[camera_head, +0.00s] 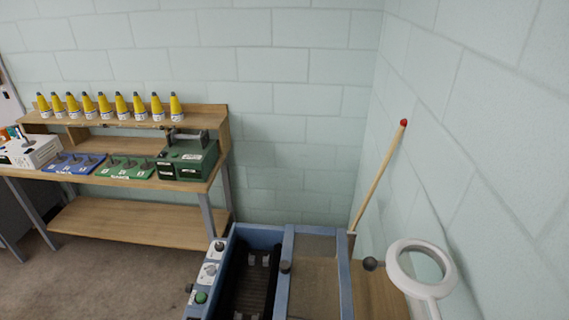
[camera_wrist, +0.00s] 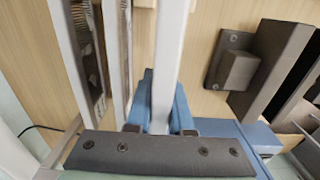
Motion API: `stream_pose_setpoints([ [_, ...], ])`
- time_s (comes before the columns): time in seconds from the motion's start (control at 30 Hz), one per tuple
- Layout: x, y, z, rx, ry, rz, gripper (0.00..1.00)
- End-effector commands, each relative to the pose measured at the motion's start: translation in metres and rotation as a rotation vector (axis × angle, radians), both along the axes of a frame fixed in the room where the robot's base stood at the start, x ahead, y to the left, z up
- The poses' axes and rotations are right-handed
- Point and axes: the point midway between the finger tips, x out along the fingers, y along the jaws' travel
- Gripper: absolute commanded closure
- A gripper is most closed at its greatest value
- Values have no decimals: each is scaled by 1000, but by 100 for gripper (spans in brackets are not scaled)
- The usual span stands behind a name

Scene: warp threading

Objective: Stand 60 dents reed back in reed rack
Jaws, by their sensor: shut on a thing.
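In the wrist view, my gripper (camera_wrist: 163,108) shows as two blue fingers, one on each side of a pale upright bar. The fingers are shut on this bar, the reed (camera_wrist: 168,45); its dent number cannot be read, and its far end runs out of the top of the picture. Left of it, apart from it, other reeds with pale frames (camera_wrist: 118,60) stand side by side in front of a light wooden board (camera_wrist: 207,40). Dark blocks (camera_wrist: 240,70) are fixed to the board on the right. The head view shows neither my gripper nor the held reed.
In the head view, a blue-framed machine (camera_head: 287,262) is at the bottom centre, with a white ring lamp (camera_head: 396,262) at its right. A wooden bench (camera_head: 190,186) at the left holds yellow cones (camera_head: 175,107) and a green box (camera_head: 187,160). A red-tipped stick (camera_head: 378,176) leans by the wall.

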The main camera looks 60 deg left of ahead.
Motion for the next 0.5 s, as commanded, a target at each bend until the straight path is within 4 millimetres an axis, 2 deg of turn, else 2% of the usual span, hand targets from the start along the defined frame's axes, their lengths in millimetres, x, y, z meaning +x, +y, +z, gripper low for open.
stream_pose_setpoints([
  [0.03,1,0,-7,1,-2,0,100],
  [0.5,1,0,-40,2,-1,0,100],
])
